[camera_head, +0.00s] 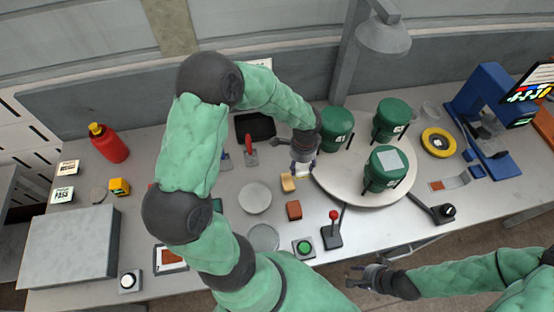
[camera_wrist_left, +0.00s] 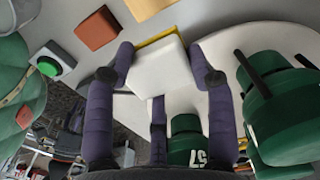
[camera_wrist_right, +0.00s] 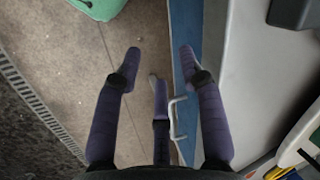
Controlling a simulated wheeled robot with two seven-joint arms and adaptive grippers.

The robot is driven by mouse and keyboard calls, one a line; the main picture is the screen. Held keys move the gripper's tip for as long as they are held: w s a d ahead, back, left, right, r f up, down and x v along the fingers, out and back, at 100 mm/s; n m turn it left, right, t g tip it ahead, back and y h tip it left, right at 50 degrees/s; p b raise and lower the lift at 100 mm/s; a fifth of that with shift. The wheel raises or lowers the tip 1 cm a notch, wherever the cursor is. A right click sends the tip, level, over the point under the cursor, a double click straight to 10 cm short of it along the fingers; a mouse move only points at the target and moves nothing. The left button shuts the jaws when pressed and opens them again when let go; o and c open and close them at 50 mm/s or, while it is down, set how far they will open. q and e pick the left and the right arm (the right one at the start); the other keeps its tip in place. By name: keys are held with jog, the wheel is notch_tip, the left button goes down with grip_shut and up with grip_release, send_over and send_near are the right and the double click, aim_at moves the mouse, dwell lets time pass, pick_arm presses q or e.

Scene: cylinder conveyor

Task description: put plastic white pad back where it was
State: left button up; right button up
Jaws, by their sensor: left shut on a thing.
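The white plastic pad (camera_wrist_left: 158,68) is between the fingers of my left gripper (camera_wrist_left: 160,72), which is shut on it. A yellow strip (camera_wrist_left: 158,38) shows along the pad's far edge; I cannot tell whether it belongs to the pad. In the head view, my left gripper (camera_head: 302,166) is at the left edge of the round turntable (camera_head: 350,192), and the pad is small there. Whether the pad touches the surface below is unclear. My right gripper (camera_wrist_right: 158,65) is open and empty, over the floor beyond the table's front edge; it also shows in the head view (camera_head: 356,275).
Three green canisters (camera_head: 384,170) stand on the turntable, one with a pale square on its lid. A tan block (camera_head: 288,182), a brown block (camera_head: 294,210), a red-knobbed lever (camera_head: 332,234) and a green button (camera_head: 304,247) stand left of it. A blue press (camera_head: 484,105) is at the right.

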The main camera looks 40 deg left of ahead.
pick_arm(q)
jog(key=w+a+f, duration=0.3)
jog(key=a+f, duration=0.1)
jog(key=a, duration=0.4)
send_over(281, 160)
jog(key=f, duration=0.4)
jog(key=shift+d+f, duration=0.35)
jog(key=shift+w+a+f, duration=0.1)
jog(key=shift+a+f, duration=0.1)
jog(key=shift+f, duration=0.8)
jog(key=shift+a+f, duration=0.15)
jog(key=shift+f, duration=0.85)
jog(key=shift+f, duration=0.15)
jog(key=o, duration=1.2)
jog(key=shift+o, duration=0.2)
notch_tip(281, 160, up, 12)
jog(key=shift+r+p, duration=0.2)
jog(key=shift+p, duration=0.1)
